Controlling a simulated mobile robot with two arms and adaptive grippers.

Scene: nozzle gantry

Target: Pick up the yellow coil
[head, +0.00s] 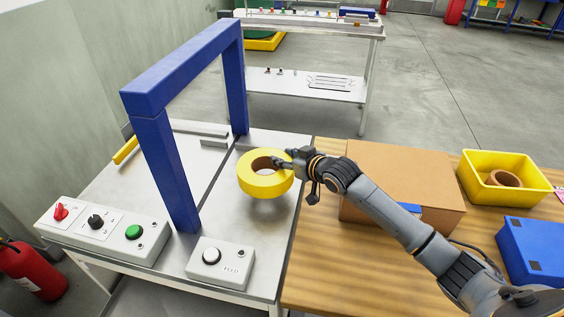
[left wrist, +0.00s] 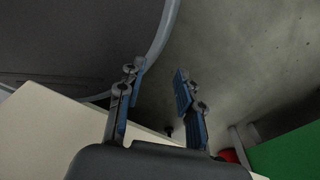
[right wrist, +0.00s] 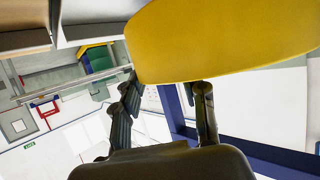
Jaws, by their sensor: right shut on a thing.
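The yellow coil (head: 252,184) is a thick ring with a brown inner core, over the right part of the metal gantry table. My right gripper (head: 281,162) is shut on the coil's wall at its right side, and a shadow below suggests the coil is off the surface. In the right wrist view the coil (right wrist: 220,40) fills the top, between and beyond the fingers. My left gripper (left wrist: 158,82) is open and empty, apart from the coil; it is not in the head view.
A blue gantry arch (head: 167,165) stands left of the coil. Control boxes (head: 219,262) line the table's front. A cardboard box (head: 400,165), a yellow bin (head: 510,190) with a brown ring (head: 503,179), and a blue box (head: 535,248) are on the wooden table at right.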

